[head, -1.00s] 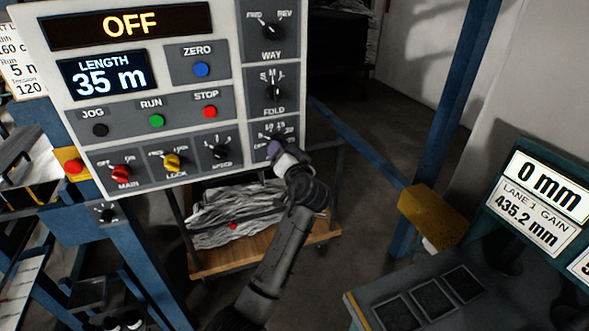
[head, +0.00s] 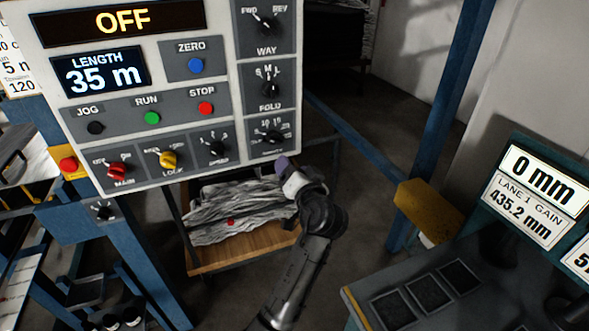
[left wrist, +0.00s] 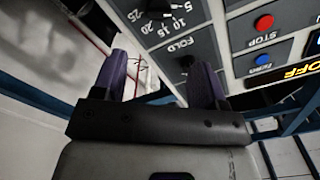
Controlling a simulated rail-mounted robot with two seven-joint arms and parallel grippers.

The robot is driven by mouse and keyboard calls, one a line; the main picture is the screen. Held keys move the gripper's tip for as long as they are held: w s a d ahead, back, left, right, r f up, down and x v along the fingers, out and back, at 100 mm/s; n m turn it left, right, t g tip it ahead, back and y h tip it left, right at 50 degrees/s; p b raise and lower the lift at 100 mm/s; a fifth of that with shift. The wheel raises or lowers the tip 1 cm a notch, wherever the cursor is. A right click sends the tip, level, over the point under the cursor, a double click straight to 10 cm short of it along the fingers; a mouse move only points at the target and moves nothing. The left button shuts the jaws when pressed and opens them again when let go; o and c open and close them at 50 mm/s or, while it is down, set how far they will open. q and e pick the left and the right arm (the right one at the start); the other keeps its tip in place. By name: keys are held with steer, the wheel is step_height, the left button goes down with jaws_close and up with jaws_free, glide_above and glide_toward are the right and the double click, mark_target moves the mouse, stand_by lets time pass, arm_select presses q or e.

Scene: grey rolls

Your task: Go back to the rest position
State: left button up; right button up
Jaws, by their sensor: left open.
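The grey control panel (head: 218,62) fills the upper left of the head view. Its top display reads OFF and the length display (head: 100,75) reads 35 m. My left gripper (head: 283,165), with purple fingers, is just below the panel's lower right corner, under the lower right knob (head: 271,136). In the left wrist view the gripper (left wrist: 161,72) is open, with nothing between its fingers. The panel (left wrist: 195,30) shows upside down beyond the fingertips there, with a dark knob (left wrist: 158,8) at the top. My right gripper is out of view.
A wooden-topped cart (head: 225,258) with crumpled grey material stands below the panel. A yellow block (head: 430,208) on a blue beam and a console (head: 535,195) reading 0 mm are to the right. A blue post (head: 446,100) stands behind. Dark floor shows between.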

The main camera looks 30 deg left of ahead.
arm_select(q)
steer(key=s+d+f+m+t+h, duration=0.1)
steer(key=s+d+f+m+h, duration=0.1)
steer(key=s+d+f+h, duration=0.35)
steer(key=s+d+f+m+t+h, duration=0.1)
steer(key=s+d+f+h, duration=0.1)
steer(key=s+d+h, duration=0.5)
steer(key=s+a+f+m+g+h, duration=0.25)
steer(key=s+f+g, duration=0.55)
steer(key=s+f, duration=1.95)
step_height(320, 180, up, 37)
steer(key=s+p, duration=0.1)
steer(key=p, duration=3.3)
steer(key=shift+d+p, duration=0.3)
steer(key=shift+p, duration=0.1)
